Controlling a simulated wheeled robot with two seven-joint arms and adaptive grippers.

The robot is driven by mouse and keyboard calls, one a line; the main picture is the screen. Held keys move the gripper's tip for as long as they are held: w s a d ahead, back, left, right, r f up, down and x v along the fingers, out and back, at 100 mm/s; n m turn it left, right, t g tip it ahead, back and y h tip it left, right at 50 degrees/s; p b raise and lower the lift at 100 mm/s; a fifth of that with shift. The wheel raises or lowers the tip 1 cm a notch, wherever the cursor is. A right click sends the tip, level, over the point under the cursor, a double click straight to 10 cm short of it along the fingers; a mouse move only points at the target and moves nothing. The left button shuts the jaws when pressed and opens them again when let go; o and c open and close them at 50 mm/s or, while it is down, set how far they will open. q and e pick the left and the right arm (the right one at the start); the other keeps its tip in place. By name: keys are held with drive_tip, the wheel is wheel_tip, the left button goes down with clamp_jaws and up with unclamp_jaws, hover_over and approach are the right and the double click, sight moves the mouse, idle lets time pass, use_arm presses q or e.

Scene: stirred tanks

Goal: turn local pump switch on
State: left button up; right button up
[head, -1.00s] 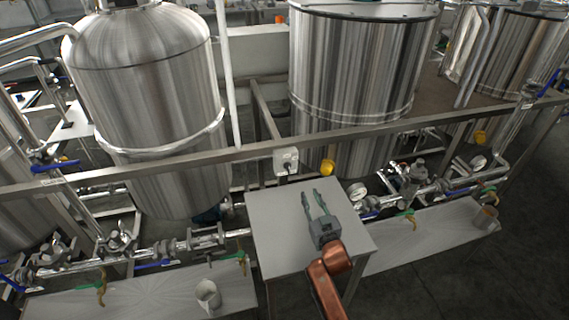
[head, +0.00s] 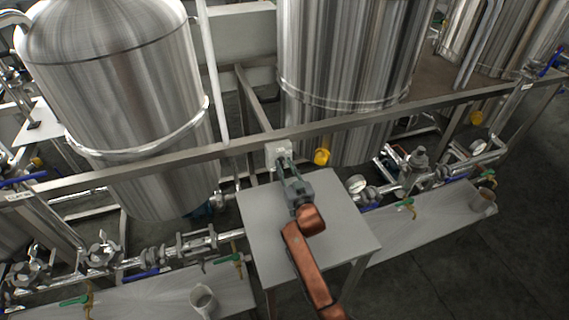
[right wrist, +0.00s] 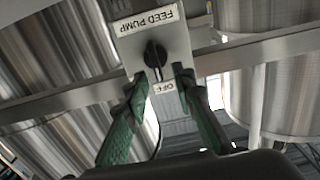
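The pump switch is a pale box (head: 276,150) on the horizontal rail, above the far edge of the grey table. The right wrist view shows it upside down, with a "FEED PUMP" label (right wrist: 146,19), a black rotary knob (right wrist: 155,54) and an "OFF" label (right wrist: 163,88). The knob's bar points roughly toward "OFF". My right gripper (head: 286,167) is at the box's front; in the right wrist view its green fingers (right wrist: 162,77) are apart, with tips either side of the knob's lower end. Contact cannot be told. My left gripper is not in view.
The small grey table (head: 340,225) lies under my right arm. A yellow knob (head: 321,157) is just right of the box. Large steel tanks (head: 345,60) stand behind the rail (head: 400,108). Pipes, valves and mugs (head: 203,300) lie at both sides.

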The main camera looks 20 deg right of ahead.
drive_tip(key=shift+w, duration=0.9)
drive_tip(key=c, duration=0.4)
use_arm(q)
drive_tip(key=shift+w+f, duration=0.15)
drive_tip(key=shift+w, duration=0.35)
use_arm(e)
clamp_jaws()
drive_tip(key=shift+d, duration=0.1)
